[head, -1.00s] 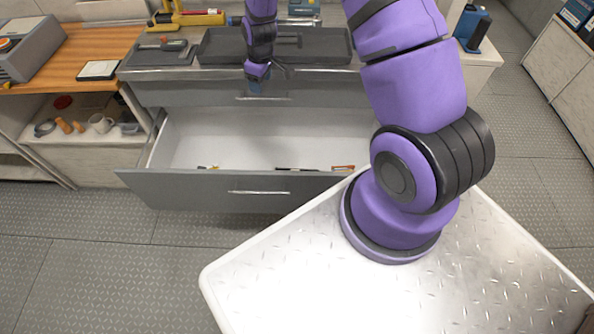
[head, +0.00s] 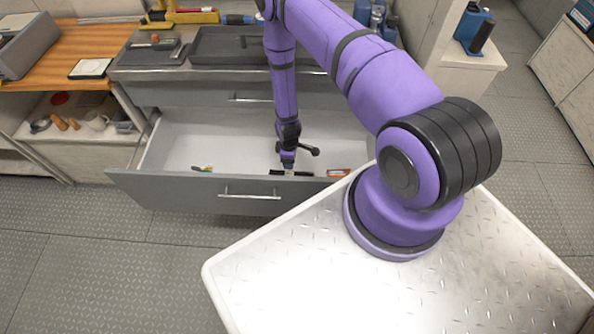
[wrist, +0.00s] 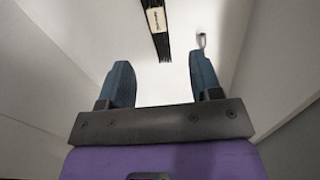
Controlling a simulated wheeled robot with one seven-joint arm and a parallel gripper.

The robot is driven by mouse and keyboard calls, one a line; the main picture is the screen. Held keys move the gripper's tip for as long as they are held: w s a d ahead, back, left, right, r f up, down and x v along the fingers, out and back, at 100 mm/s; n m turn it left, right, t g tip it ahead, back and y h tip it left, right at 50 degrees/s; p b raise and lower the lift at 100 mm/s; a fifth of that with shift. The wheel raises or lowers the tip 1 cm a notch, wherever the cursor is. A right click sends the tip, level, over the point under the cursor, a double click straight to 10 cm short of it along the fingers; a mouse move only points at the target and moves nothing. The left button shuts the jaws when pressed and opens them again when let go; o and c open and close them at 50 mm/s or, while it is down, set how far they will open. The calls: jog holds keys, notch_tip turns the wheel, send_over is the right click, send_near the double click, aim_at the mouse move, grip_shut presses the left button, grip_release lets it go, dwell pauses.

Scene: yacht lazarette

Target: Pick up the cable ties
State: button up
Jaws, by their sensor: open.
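The likely cable ties are a black bundle with a pale label (wrist: 156,20) on the white drawer floor, at the top of the wrist view and cut off by its edge. In the head view a dark strip (head: 291,173) lies near the drawer's front, partly behind my gripper (head: 288,164). In the wrist view my gripper (wrist: 160,75) is open, with two blue fingers and nothing between them. The bundle lies beyond the fingertips, roughly in line with the gap, apart from both fingers.
The open grey drawer (head: 160,189) has raised walls around my gripper. It also holds a small yellow and dark item (head: 203,169) and an orange item (head: 338,173). A small metallic piece (wrist: 202,40) shows near the right finger. A black tray (head: 215,46) sits on the counter above.

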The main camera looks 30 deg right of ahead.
send_over(291, 174)
jog(key=f, duration=0.5)
jog(key=shift+s, duration=0.2)
jog(key=shift+w+d+f, duration=0.1)
jog(key=shift+w+f, duration=0.05)
jog(key=shift+f, duration=1.45)
jog(key=shift+w+f, duration=0.1)
jog(key=shift+f, duration=1.45)
jog(key=c, duration=1)
